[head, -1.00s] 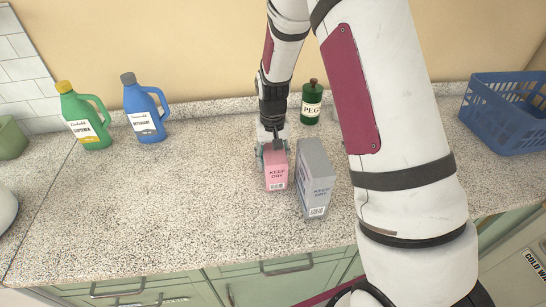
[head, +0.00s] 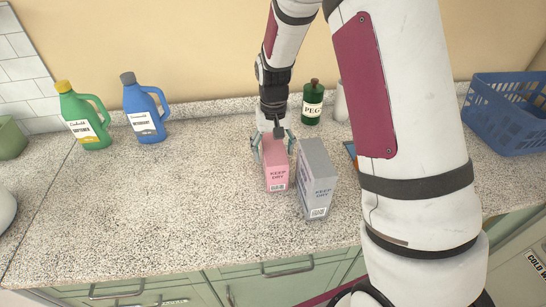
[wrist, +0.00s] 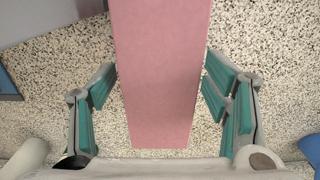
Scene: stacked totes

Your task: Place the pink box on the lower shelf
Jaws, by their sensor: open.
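The pink box (head: 276,168) stands upright on the speckled counter in the head view, just left of a grey box. My gripper (head: 272,145) is at the top of the pink box, with its fingers on either side. In the wrist view the pink box (wrist: 163,75) lies between the open green-padded fingers of my gripper (wrist: 160,103). A gap of counter shows between the box and the left finger; the right finger is close to the box. No lower shelf can be made out in these views.
The grey box (head: 317,180) stands close on the right. A green bottle (head: 312,102) is behind. A green jug (head: 84,118) and a blue jug (head: 143,108) stand at the left. A blue basket (head: 507,113) is at the right. The counter's left middle is clear.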

